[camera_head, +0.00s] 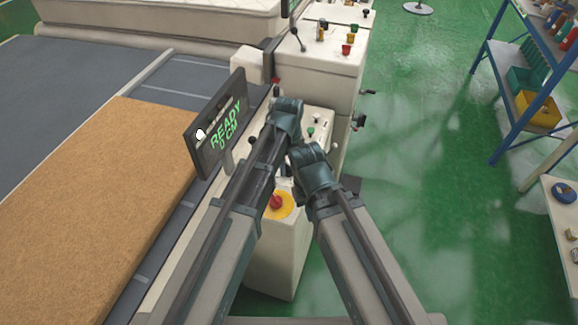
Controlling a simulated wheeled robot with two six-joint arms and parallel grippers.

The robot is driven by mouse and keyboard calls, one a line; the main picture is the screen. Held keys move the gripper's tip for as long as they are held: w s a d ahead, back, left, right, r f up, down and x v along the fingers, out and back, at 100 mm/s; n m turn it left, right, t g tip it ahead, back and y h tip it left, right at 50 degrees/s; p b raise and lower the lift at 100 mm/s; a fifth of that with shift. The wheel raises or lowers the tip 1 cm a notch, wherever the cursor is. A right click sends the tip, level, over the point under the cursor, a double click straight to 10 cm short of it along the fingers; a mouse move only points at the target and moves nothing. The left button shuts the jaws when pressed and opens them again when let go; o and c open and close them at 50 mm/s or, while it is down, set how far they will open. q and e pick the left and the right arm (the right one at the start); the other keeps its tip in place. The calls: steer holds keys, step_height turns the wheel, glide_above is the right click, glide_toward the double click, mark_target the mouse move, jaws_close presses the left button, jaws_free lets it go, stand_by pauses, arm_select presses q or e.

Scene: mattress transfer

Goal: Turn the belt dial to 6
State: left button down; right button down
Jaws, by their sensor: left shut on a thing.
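The display (219,126) beside the belt reads "READY" and "0 CM" in green. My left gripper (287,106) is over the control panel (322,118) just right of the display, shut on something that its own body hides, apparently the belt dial. The dial's face and numbers cannot be seen. My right gripper (312,160) is close below and right of the left one, in front of the panel; its fingers are hidden, so its opening cannot be told. Small knobs, one green (310,131), show on the panel.
A red emergency button (276,202) on a yellow plate is just below my grippers. A brown mattress (100,195) lies on the grey belt (105,68) at left. A taller control box (325,60) stands behind. Green floor (430,180) is open at right, before a blue shelf (500,85).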

mark_target(289, 166)
arm_select(q)
steer(key=shift+m, duration=0.7)
steer(key=shift+c, duration=2.2)
jaws_free()
steer(key=shift+r, duration=0.15)
step_height(289, 166, up, 14)
steer(key=p, duration=1.4)
steer(key=shift+f, duration=0.2)
steer(key=shift+f, duration=0.1)
